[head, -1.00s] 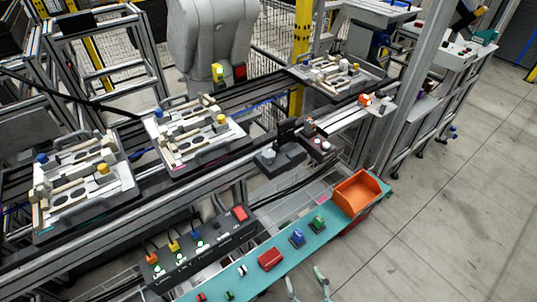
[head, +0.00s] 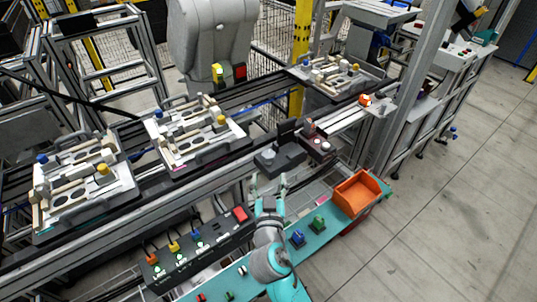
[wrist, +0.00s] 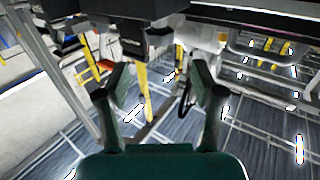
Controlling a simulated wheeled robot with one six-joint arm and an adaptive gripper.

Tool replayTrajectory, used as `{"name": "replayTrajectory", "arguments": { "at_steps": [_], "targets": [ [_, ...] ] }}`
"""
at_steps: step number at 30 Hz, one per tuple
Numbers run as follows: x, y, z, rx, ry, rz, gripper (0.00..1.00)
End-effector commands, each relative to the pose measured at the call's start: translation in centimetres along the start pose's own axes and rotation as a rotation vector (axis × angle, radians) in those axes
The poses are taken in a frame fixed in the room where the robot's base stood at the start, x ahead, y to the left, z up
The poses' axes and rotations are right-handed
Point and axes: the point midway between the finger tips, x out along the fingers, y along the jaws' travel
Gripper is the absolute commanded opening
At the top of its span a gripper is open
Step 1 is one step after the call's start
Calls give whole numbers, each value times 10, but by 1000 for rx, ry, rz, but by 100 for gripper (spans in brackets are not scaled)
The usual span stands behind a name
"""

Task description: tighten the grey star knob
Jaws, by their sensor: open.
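My gripper (head: 268,185) is open and empty, its fingers pointing up the picture in front of a dark fixture (head: 280,157) beside the conveyor. In the wrist view my gripper (wrist: 160,82) shows two spread fingers with nothing between them. Pallet fixtures with blue and yellow knobs sit on the conveyor: a left pallet (head: 118,190), a middle pallet (head: 184,156) and a far right pallet (head: 365,86). I cannot make out a grey star knob for certain in either view. A dark block hangs above the fingers in the wrist view.
A teal shelf (head: 333,222) carries an orange bin (head: 358,191) and small coloured parts. A black control box (head: 190,262) with lit buttons stands left of my arm. A grey upright post (head: 411,95) stands on the right, with open floor (head: 470,210) beyond.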

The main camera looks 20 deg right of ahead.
Motion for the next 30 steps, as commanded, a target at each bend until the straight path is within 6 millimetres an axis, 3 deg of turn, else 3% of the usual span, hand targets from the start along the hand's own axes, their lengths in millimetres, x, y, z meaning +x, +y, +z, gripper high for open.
{"name": "replayTrajectory", "arguments": {
  "at_steps": [18, 30],
  "targets": [
    [92, 1, 0, 0, 1, 0, 67],
    [104, 0, 1, -1, 0, -1, 67]
  ]
}}
